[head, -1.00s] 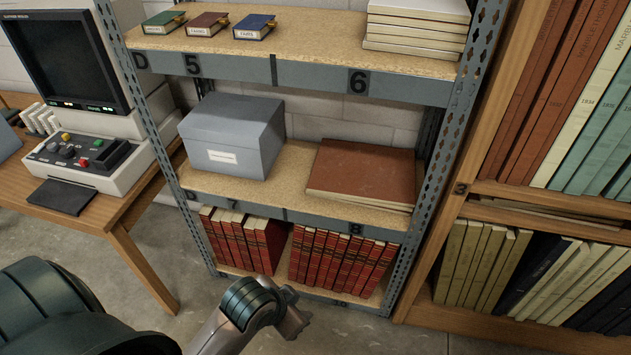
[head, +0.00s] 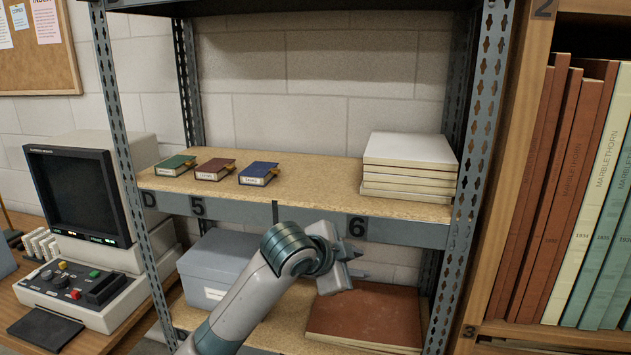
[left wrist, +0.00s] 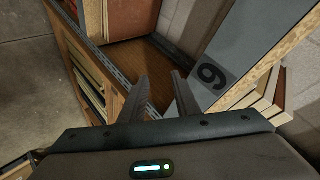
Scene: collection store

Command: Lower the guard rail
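No separate guard rail can be told apart; the grey front strip (head: 405,232) of the middle shelf, with labels D, 5 and 6, is the only rail-like part there. My left gripper (head: 358,265) is in front of the shelving, just below the 6 label, and its two small fingers are apart with nothing between them. In the left wrist view the open fingers (left wrist: 157,98) point toward the wooden bookcase's side, and the grey strip with the 6 (left wrist: 213,76) is close on their right. Contact with the strip cannot be seen. My right gripper is out of view.
Green, brown and blue books (head: 258,173) and a stack of pale volumes (head: 408,166) lie on the middle shelf. Below are a grey box (head: 208,262) and a large brown volume (head: 368,318). A bookcase (head: 500,338) stands right, a microfilm reader (head: 82,195) left.

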